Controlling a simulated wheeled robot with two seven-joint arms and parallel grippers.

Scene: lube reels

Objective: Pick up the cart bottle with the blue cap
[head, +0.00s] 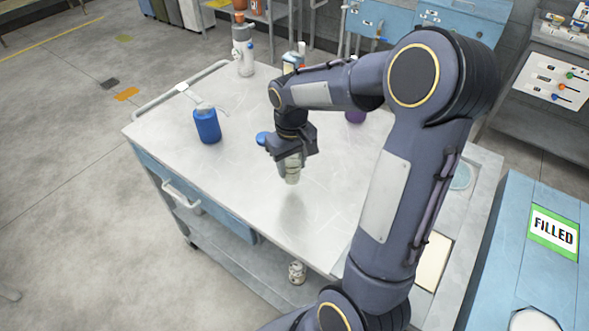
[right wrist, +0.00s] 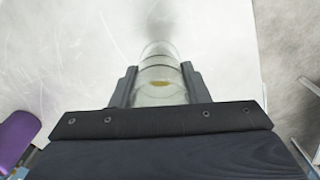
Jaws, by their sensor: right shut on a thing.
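My right gripper (head: 290,153) is shut on a clear bottle (head: 292,175) above the cart top (head: 240,85). The bottle's lower end hangs below the fingers, and a shadow lies on the cart top in front of it. In the right wrist view the clear bottle (right wrist: 160,75) sits between the two fingers (right wrist: 160,88), with a small yellowish patch in it. A round blue piece (head: 263,138) shows at the left edge of the gripper; I cannot tell whether it is this bottle's cap. The bottle's upper part is hidden by the gripper. My left gripper is not in view.
A blue container (head: 207,126) stands on the cart's left side. A white bottle with an orange top (head: 242,45) stands at the far corner. A purple object (head: 355,116) is partly behind my arm. A blue surface with a FILLED sign (head: 553,233) is at right. The cart's near middle is clear.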

